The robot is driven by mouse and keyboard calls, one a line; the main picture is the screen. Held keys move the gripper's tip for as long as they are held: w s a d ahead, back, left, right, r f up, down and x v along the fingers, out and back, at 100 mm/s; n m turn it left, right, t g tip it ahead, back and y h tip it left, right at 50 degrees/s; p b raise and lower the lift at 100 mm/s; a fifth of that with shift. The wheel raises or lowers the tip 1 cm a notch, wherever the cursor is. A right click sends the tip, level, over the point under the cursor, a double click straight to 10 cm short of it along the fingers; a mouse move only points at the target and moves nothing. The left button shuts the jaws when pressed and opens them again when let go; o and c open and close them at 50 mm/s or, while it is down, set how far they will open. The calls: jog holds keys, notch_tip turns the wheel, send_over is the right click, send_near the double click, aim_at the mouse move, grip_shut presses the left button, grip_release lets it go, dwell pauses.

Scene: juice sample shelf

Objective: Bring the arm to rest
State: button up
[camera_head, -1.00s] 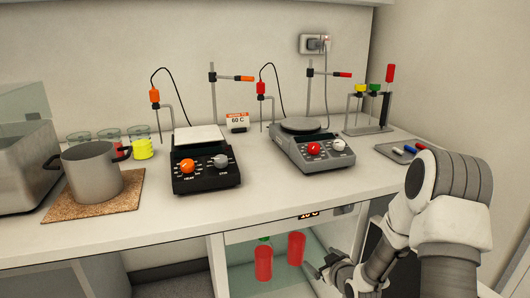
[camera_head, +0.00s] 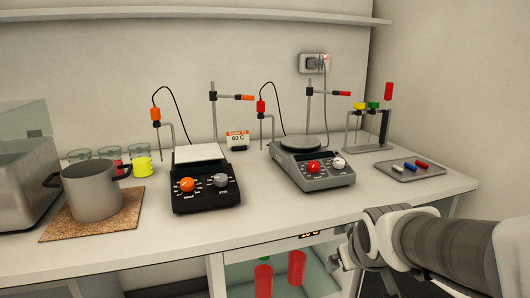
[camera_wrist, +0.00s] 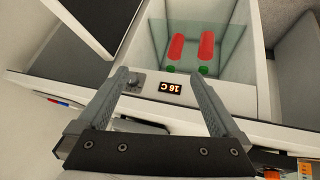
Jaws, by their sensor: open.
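My gripper (camera_wrist: 161,78) is open in the wrist view, its two grey fingers well apart with nothing held between them. Beyond the fingers are the counter's front panel with a small lit display (camera_wrist: 171,88) and the glass-fronted compartment. In the head view my arm reaches in from the lower right, in front of the counter's edge. The fingers are mostly hidden there.
Two red bottles (camera_head: 264,277) (camera_head: 297,267) stand inside the compartment below the counter (camera_head: 262,222). On top are a pot (camera_head: 92,190), a black hotplate (camera_head: 206,184), a grey hotplate (camera_head: 318,170) and a tray (camera_head: 428,174) with small coloured bars.

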jog(key=s+a+r+m+g+y, duration=0.1)
jog(key=s+a+r+m+g, duration=0.15)
jog(key=s, duration=1.25)
notch_tip(320, 180, up, 25)
jog(key=p, duration=2.4)
jog(key=shift+a+r+n, duration=0.15)
jog(key=shift+a+n, duration=0.15)
jog(key=shift+n, duration=0.05)
jog(key=shift+t, duration=0.25)
jog(key=shift+c, duration=0.2)
